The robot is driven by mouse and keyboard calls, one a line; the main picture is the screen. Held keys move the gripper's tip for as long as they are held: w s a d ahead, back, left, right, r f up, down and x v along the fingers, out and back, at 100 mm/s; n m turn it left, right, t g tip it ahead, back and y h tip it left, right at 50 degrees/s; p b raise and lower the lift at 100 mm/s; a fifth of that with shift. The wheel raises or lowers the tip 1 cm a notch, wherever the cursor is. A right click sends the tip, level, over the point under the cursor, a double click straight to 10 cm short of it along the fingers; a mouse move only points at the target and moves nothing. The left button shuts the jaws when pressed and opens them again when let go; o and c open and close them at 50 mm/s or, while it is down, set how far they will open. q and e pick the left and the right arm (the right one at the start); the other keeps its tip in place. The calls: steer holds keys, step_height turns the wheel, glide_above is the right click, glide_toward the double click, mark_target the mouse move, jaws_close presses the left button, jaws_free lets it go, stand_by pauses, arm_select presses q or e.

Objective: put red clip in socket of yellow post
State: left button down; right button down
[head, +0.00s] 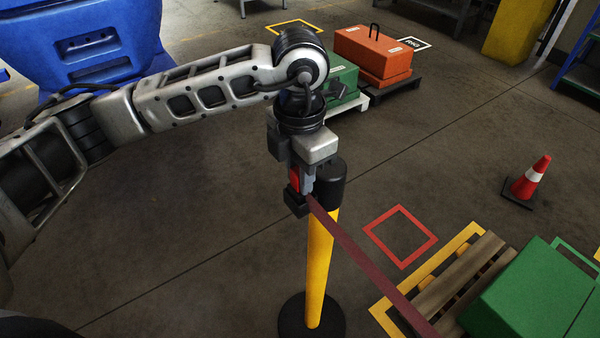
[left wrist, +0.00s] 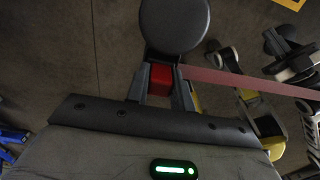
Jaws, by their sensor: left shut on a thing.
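The yellow post (head: 319,265) stands upright on a round black base, with a black head (head: 331,182) on top. My left gripper (head: 301,190) is at the left side of that head, shut on the red clip (head: 294,178). In the left wrist view the red clip (left wrist: 161,78) sits between the two fingers, right beside the post's round black head (left wrist: 175,27). The socket is hidden, and I cannot tell whether the clip is in it. A dark red belt (head: 365,265) runs from the clip to the lower right. My right gripper is not in view.
A green block (head: 535,295) and a wooden pallet (head: 460,275) are at the lower right. A traffic cone (head: 532,178) stands at the right. Orange (head: 373,52) and green (head: 343,84) weights stand behind the arm. The floor left of the post is clear.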

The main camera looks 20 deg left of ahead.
arm_select(q)
steer(key=shift+f, duration=0.8)
steer(key=c, duration=1.2)
jaws_free()
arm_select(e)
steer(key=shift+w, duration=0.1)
arm_select(q)
steer(key=shift+r, duration=0.15)
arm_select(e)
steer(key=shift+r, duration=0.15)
arm_select(q)
steer(key=shift+r, duration=0.2)
step_height(320, 180, up, 11)
steer(key=shift+f+b, duration=0.15)
steer(key=shift+b, duration=0.5)
steer(key=shift+r, duration=0.5)
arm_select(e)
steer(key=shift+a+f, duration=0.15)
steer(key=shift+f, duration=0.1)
